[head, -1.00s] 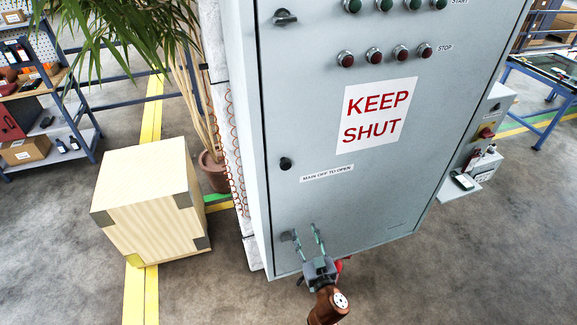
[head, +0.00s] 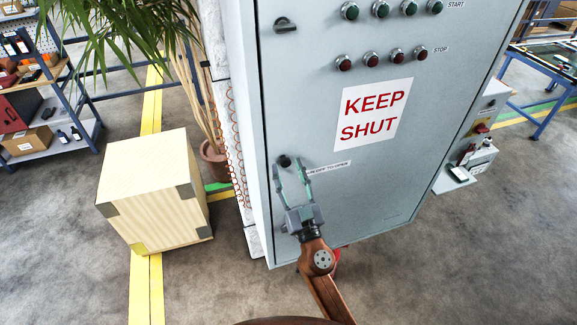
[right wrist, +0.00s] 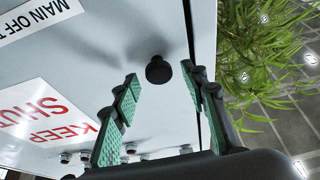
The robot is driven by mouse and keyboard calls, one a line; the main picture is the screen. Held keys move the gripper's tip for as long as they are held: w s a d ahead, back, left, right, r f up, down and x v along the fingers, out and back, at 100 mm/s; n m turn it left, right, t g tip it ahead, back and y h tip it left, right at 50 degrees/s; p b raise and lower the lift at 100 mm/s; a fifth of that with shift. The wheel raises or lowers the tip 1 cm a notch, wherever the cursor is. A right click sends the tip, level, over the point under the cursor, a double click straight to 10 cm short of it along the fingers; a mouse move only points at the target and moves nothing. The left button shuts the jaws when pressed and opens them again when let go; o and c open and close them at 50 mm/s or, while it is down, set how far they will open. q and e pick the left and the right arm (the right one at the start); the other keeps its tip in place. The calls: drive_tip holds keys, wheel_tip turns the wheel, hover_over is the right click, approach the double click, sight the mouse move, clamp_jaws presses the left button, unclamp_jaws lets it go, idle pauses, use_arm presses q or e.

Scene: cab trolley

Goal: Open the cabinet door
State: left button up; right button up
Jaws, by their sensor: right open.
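The grey cabinet door (head: 365,190) is shut, with a red KEEP SHUT sign on it. A lower latch (head: 284,229) is mostly hidden by my gripper. My right gripper (head: 292,165) is open in front of the door, its fingertips near the black knob. In the right wrist view the knob (right wrist: 158,70) shows between the spread fingers (right wrist: 160,76), apparently touching neither. My left gripper is not in view.
A wooden crate (head: 150,180) stands on the floor left of the cabinet, with a potted plant (head: 215,163) behind it. Shelving (head: 60,135) is at the far left. A small grey box unit (head: 478,150) adjoins the cabinet's right side.

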drive_tip(key=shift+w, duration=0.3)
drive_tip(key=shift+c, duration=0.5)
clamp_jaws()
